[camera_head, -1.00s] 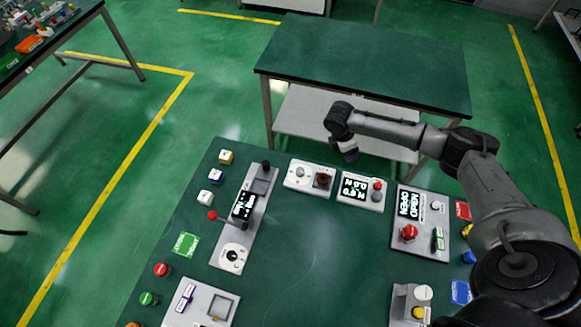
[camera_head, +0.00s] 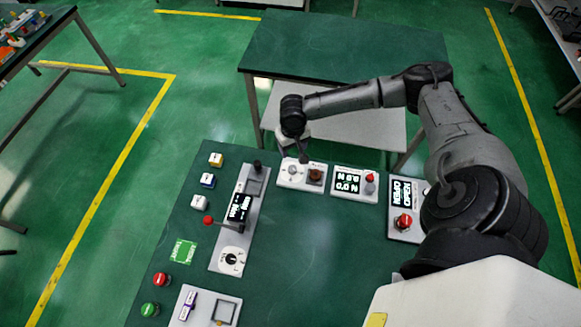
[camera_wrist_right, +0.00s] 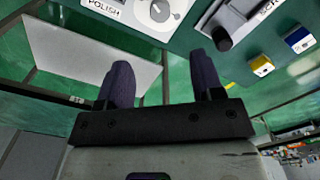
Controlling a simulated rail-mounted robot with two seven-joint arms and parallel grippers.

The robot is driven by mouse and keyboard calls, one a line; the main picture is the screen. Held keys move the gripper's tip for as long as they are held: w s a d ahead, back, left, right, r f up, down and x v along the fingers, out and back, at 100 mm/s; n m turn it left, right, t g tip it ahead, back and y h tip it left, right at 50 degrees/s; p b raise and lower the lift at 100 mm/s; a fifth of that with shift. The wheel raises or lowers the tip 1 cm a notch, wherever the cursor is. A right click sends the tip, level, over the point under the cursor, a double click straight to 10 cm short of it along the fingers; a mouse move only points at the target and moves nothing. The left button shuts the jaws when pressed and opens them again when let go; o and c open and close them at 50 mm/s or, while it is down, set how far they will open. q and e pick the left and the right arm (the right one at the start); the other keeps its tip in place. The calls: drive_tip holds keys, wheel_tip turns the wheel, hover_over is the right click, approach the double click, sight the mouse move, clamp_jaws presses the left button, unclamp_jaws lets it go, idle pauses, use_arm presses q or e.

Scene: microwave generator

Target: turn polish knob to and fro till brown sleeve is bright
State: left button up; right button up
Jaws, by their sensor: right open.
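The polish panel is a pale plate (camera_head: 284,182) at the far edge of the green table. Its round grey polish knob (camera_head: 293,169) sits on the left, and the brown sleeve (camera_head: 315,176) stands on its right, dull and dark. In the right wrist view the knob (camera_wrist_right: 161,11) shows at the top, beside the word POLISH; the sleeve is out of that view. My right gripper (camera_head: 293,155) is open and empty above the panel's far side, close to the knob. Its two fingers (camera_wrist_right: 161,65) are apart, with the knob beyond them and not between them. My left gripper is not in view.
A panel with a display (camera_head: 347,183) and red knob stands right of the polish panel. Small cubes (camera_head: 208,181) line the left edge. The table's middle (camera_head: 300,250) is clear.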

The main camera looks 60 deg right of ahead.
sight(292, 168)
drive_tip(key=shift+m, duration=0.8)
wheel_tip(292, 168, down, 14)
drive_tip(key=shift+r+b, duration=0.1)
drive_tip(key=shift+b, duration=0.6)
